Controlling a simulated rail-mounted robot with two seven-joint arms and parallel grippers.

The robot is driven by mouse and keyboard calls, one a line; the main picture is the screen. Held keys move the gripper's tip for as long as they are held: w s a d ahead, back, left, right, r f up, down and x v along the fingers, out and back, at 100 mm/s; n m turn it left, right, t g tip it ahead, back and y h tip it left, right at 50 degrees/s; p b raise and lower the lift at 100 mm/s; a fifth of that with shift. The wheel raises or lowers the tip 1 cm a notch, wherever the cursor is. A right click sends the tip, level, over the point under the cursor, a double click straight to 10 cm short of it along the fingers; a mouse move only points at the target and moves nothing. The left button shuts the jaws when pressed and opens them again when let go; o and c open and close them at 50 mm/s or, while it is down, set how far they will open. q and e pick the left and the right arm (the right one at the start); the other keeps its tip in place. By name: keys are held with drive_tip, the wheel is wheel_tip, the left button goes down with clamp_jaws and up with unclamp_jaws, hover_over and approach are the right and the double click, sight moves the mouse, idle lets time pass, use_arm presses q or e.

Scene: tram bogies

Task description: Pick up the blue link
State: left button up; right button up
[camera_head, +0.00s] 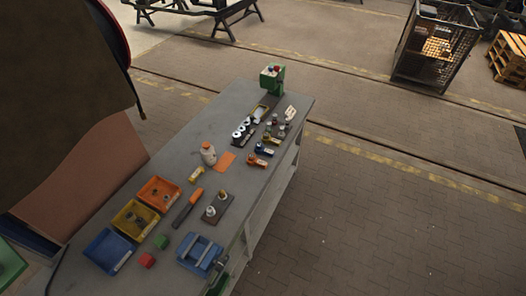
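Neither of my grippers can be made out in the head view, and nothing is seen touching the blue piece.
Blue (108,250), yellow (135,219) and orange (159,194) bins line the bench's left side. A blue tray (199,253) sits at the near end. Floor to the right is clear.

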use_arm(q)
drive_tip(key=o, duration=0.8)
drive_tip(key=shift+c, duration=0.2)
